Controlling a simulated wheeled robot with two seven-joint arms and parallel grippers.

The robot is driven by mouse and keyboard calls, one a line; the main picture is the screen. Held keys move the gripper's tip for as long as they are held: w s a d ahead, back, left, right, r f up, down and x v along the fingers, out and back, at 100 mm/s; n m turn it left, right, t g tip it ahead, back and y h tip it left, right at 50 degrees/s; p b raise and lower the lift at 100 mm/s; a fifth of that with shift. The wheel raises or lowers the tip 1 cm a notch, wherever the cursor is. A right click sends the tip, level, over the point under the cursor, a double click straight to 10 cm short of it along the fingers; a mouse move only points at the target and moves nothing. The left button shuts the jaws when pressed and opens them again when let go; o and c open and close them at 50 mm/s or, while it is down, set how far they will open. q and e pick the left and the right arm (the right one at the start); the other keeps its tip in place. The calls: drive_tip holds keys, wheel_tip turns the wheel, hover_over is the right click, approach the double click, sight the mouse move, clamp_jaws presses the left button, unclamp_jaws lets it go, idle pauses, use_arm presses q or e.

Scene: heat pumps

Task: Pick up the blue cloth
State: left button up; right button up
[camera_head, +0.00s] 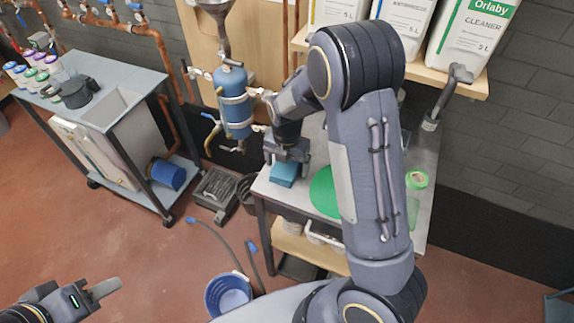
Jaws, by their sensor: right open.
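The blue cloth (283,174) appears as a small folded blue block near the left edge of the grey table (285,197). My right gripper (287,158) is directly above it, pointing down, with its jaws open. The gripper hides the cloth's upper part, and I cannot tell whether they touch. My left gripper (105,290) is low at the left, over the floor and far from the table. Only one of its fingers shows clearly, so its opening is unclear.
A green round pad (325,192) lies right of the cloth, partly behind my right arm. White cleaner canisters (470,35) stand on a wooden shelf above. A blue tank (232,103) with valves is on the wall at left. A blue bucket (228,294) stands on the floor.

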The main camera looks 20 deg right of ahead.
drive_tip(key=c, duration=1.1)
drive_tip(key=shift+o, duration=0.2)
drive_tip(key=shift+r, duration=0.1)
drive_tip(key=shift+r, duration=0.2)
wheel_tip(320, 180, up, 2)
drive_tip(key=shift+w+r, duration=0.1)
drive_tip(key=shift+r, duration=0.05)
drive_tip(key=s+a+r, duration=0.2)
drive_tip(key=r, duration=0.1)
drive_tip(key=s+a+r+b, duration=0.1)
drive_tip(key=r, duration=0.1)
drive_tip(key=shift+a+r, duration=0.2)
drive_tip(key=shift+a, duration=0.05)
drive_tip(key=s+a+r+b, duration=0.1)
drive_tip(key=s+a+r, duration=0.3)
drive_tip(key=s+a, duration=0.2)
drive_tip(key=shift+s+a+r, duration=0.2)
drive_tip(key=shift+a+r, duration=0.15)
drive_tip(key=shift+a, duration=0.2)
